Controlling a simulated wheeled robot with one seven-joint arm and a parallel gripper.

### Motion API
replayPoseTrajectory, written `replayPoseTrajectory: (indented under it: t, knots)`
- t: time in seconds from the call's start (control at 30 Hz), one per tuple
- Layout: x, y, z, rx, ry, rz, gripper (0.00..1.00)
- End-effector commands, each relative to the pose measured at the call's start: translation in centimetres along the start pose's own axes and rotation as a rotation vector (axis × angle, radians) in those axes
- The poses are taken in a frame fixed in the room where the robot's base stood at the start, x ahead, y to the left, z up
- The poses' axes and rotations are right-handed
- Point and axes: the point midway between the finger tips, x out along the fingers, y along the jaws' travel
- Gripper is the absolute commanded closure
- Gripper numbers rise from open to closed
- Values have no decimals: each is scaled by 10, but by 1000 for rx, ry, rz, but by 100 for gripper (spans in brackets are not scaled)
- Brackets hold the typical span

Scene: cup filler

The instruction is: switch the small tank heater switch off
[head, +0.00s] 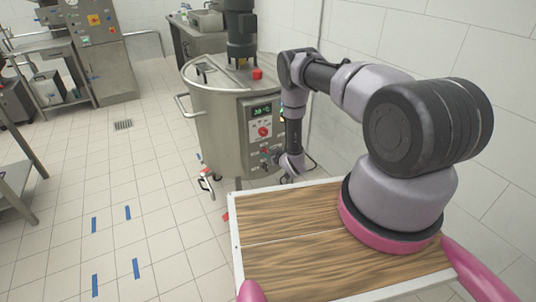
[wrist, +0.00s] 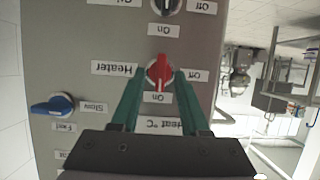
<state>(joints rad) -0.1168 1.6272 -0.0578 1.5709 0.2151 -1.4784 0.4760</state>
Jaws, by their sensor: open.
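The heater switch (wrist: 159,72) is a red knob on the grey panel, beside a "Heater" label; the wrist view shows the panel upside down. The knob's handle lies upright in the picture, its bright end towards the "On" label (wrist: 161,98). The "Off" label (wrist: 195,75) is to its right. My gripper (wrist: 160,74) is open, with one green finger on each side of the knob; I cannot tell whether they touch it. In the head view my gripper (head: 271,157) is at the lower part of the tank's control panel (head: 250,143).
A blue knob (wrist: 53,106) with "Slow" and "Fast" labels and a dark knob (wrist: 167,6) with "On" and "Off" labels sit near the heater switch. The steel tank (head: 215,130) stands by the wall. The tiled floor to its left is mostly clear.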

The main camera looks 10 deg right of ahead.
Motion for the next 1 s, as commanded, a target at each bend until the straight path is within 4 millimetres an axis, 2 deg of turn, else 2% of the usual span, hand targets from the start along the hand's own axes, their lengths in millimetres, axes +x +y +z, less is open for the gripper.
replayPoseTrajectory:
  t: [0.33, 0.37, 0.4, 0.47, 0.77, 1.0]
  knots:
    - [5, 0, 0, 1, -1, 0, 55]
    - [5, 0, 0, 1, -1, 0, 63]
    - [5, 0, 0, 1, -1, 0, 78]
    - [5, 0, 0, 0, -1, 0, 100]
    - [5, 0, 0, -9, -1, 3, 100]
    - [5, -2, 0, -87, -1, 36, 100]
